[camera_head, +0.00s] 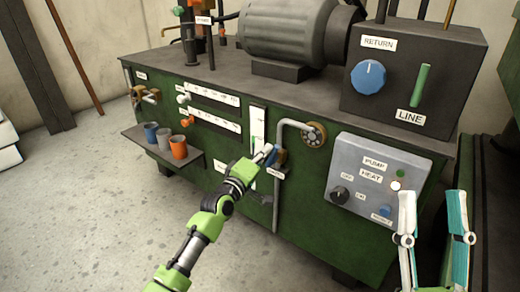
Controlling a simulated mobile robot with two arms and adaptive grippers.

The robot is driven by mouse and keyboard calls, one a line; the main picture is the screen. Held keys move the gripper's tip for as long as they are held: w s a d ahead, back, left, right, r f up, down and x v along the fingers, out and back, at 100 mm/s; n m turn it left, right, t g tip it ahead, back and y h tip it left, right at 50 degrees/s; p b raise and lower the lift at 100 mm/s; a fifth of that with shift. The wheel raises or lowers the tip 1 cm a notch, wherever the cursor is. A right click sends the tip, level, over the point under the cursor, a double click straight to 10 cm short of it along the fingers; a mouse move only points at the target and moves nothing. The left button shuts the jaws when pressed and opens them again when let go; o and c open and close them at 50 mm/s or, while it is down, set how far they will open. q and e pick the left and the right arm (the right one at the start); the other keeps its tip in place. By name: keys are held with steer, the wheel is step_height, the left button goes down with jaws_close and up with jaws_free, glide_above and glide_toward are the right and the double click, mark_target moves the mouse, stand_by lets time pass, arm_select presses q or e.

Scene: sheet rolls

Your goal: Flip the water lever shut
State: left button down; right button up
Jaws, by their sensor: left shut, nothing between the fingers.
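My right gripper (434,200) is open and empty at the lower right, in front of the machine and apart from the lever.
A grey control box (345,170) with knobs and lamps is on the machine's front, right of the pipe. A shelf (136,134) with several cups juts out at left. A motor (285,32) and a LINE/RETURN box (440,70) stand on top.

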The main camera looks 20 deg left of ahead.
arm_select(q)
steer(key=m, duration=0.1)
steer(key=d+m, duration=0.2)
steer(key=m, duration=0.1)
steer(key=shift+s+f+h, duration=0.3)
steer(key=shift+s+h, duration=0.05)
steer(key=shift+h, duration=0.05)
steer(key=shift+s+d+f+m+h+p, duration=0.2)
steer(key=shift+d+f+m+h, duration=0.3)
steer(key=shift+m, duration=1.45)
steer(key=shift+s+d+f+m+h+p, duration=0.2)
steer(key=shift+d+f+m, duration=0.5)
steer(key=shift+m, duration=1.2)
steer(key=shift+s+d+f+m+h+p, duration=0.15)
steer(key=shift+d+f+m+h, duration=0.45)
steer(key=shift+m, duration=1.35)
arm_select(e)
steer(key=shift+w+a+f+g+h, duration=0.15)
steer(key=shift+w+f+g+h, duration=0.15)
steer(key=shift+w+f+g, duration=0.5)
steer(key=shift+w+a+f+g+h, duration=0.1)
steer(key=shift+w+f+g+h, duration=0.3)
steer(key=shift+w+f, duration=0.65)
arm_select(q)
steer(key=shift+s+a+f, duration=0.1)
steer(key=shift+a+f, duration=0.05)
steer(key=shift+f, duration=0.1)
arm_select(e)
steer(key=shift+s, duration=0.2)
